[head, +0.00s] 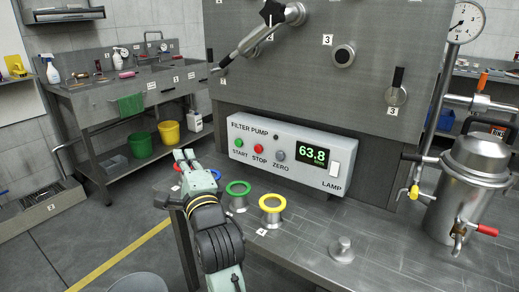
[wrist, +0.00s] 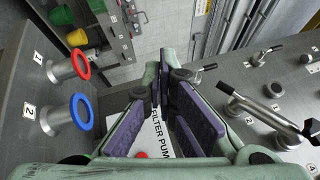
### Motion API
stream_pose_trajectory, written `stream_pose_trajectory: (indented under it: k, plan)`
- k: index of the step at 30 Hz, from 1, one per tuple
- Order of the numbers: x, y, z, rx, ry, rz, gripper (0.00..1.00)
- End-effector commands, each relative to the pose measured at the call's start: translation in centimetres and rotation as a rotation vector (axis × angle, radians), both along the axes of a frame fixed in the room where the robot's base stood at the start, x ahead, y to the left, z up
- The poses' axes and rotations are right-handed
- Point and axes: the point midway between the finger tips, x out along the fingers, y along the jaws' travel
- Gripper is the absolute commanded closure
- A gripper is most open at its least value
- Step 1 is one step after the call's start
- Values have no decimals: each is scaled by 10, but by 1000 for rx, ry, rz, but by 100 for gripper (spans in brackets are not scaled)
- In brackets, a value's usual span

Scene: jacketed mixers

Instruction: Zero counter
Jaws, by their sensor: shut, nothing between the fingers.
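The counter is the display (head: 312,156) on the white FILTER PUMP box (head: 250,130), and it reads 63.8 in green digits. A grey ZERO button (head: 279,156) sits below and left of it, to the right of the red STOP button (head: 259,149) and the green START button (head: 239,143). My gripper (head: 184,155) is shut and empty, left of the box and apart from it. In the wrist view its fingers (wrist: 160,75) cover most of the box (wrist: 157,135); the display and ZERO button are hidden there.
A LAMP switch (head: 335,169) is at the box's right end. Green (head: 238,188) and yellow (head: 272,203) ringed flanges stand on the bench before it; red (wrist: 80,64) and blue (wrist: 81,111) ones show in the wrist view. A steel vessel (head: 467,190) stands right.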

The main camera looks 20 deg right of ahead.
Motion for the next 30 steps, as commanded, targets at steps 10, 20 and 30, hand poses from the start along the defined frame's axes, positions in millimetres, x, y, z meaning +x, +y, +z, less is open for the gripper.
stream_pose_trajectory:
  k: [10,20,30]
  plan:
    - [-14,-143,-59,451,259,-192,100]
    - [-18,-156,-66,504,278,-211,100]
    - [-10,-166,-67,500,276,-213,100]
